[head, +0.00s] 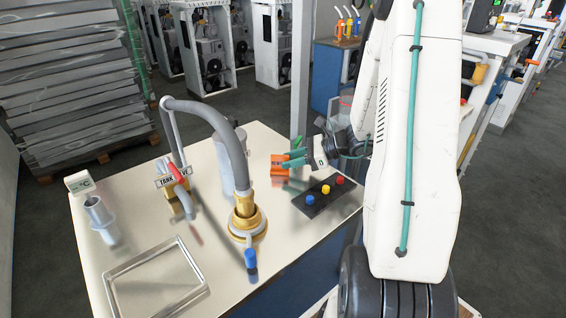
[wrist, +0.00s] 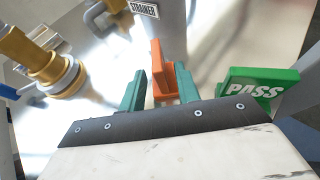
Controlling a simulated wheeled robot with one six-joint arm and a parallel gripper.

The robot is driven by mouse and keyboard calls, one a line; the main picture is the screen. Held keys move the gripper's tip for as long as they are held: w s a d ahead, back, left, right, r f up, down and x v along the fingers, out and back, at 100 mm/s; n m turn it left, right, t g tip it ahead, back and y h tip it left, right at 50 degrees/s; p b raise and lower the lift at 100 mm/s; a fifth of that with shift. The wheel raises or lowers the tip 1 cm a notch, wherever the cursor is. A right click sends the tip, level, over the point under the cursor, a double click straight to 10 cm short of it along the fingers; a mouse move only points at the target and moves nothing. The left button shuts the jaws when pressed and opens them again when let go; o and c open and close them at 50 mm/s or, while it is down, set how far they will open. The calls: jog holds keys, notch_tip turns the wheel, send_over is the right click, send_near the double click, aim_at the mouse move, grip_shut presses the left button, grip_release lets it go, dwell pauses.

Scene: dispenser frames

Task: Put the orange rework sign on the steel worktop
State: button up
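The orange rework sign (head: 279,166) is at the far right part of the steel worktop (head: 160,240), partly covered by my fingers. In the wrist view the orange sign (wrist: 158,72) stands between the two teal fingertips. My gripper (head: 293,158) reaches in from the right. In the wrist view my gripper (wrist: 160,88) looks open, one finger on each side of the sign, with a gap at the left finger. Contact at the right finger is unclear. Whether the sign's base touches the worktop is hard to tell.
A green PASS sign (wrist: 262,88) stands just right of my fingers. A grey strainer cylinder (head: 228,172) is close behind. A brass fitting with a grey hose (head: 245,215) and a black button panel (head: 325,196) are nearby. An empty framed rectangle (head: 118,278) marks the front left.

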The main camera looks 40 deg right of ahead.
jog(key=v, duration=0.8)
jog(key=shift+s+d+r, duration=0.1)
jog(key=shift+s+r, duration=0.1)
jog(key=s+a+r+n+g+h, duration=0.1)
jog(key=s+a+r+n+g, duration=0.1)
jog(key=a+r+n+g, duration=0.3)
jog(key=s+a+r+n, duration=0.2)
jog(key=a+n, duration=0.2)
jog(key=a, duration=0.4)
jog(key=s+a+r+n+g+h, duration=0.1)
jog(key=s+a+r+n+g, duration=0.1)
jog(key=a+r+n+g, duration=0.3)
jog(key=s+a+r+n+t+h, duration=0.1)
jog(key=s+a+n+h, duration=0.2)
jog(key=s+n, duration=0.3)
jog(key=s+a+r+n+t+h, duration=0.1)
jog(key=s+a+r+n+h, duration=0.1)
jog(key=s+a+n+h, duration=0.2)
jog(key=s+n+h, duration=0.1)
jog(key=s+n, duration=0.1)
jog(key=s, duration=0.1)
jog(key=shift+s+n, duration=0.3)
jog(key=shift+s, duration=0.1)
jog(key=shift+d+r, duration=0.1)
jog(key=shift+r, duration=0.05)
